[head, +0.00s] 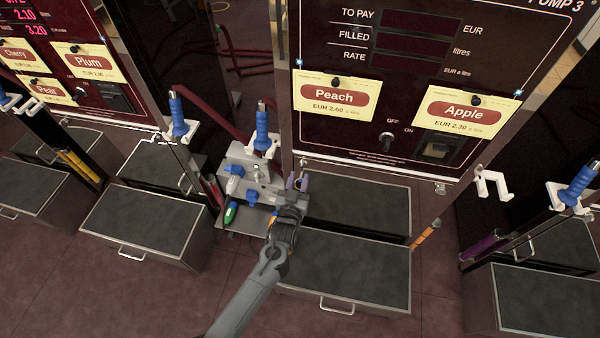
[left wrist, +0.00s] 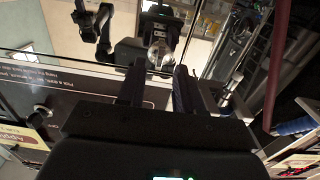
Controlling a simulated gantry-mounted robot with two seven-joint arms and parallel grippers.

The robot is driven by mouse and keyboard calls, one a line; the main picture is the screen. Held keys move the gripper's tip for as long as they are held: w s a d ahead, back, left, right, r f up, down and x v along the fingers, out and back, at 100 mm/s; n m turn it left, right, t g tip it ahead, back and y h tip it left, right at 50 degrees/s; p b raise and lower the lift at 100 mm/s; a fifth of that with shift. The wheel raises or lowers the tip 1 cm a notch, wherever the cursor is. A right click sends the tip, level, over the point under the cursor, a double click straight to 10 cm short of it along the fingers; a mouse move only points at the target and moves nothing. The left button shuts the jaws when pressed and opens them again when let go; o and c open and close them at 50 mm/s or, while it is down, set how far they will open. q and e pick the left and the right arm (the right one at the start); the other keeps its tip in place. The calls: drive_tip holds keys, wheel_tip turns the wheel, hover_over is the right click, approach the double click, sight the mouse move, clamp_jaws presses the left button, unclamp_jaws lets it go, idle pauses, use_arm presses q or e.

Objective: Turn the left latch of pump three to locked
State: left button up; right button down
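Pump three's dark front panel (head: 350,140) carries the Peach and Apple labels. A small metal latch (head: 303,162) shows at the lower left of its bottom edge; its turn position is too small to tell. A matching right latch (head: 440,188) sits at the lower right. My left gripper (head: 297,183) is just below the left latch, fingers pointing up toward the panel edge. In the left wrist view, its two fingers (left wrist: 159,88) are apart with nothing clearly held. A shiny rounded shape (left wrist: 160,48) shows beyond the gap; I cannot tell whether it is the latch. My right gripper is not in view.
A grey valve block with blue handles (head: 250,187) stands left of my left gripper. A blue-handled nozzle (head: 262,132) hangs above it. A dark-topped step box (head: 345,285) is below the panel. A white hook (head: 492,184) juts out at the right.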

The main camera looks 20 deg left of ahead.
use_arm(q)
drive_tip(key=s+d+p, duration=0.1)
drive_tip(key=s+p, duration=0.1)
drive_tip(key=s, duration=0.6)
drive_tip(key=shift+d+f, duration=0.1)
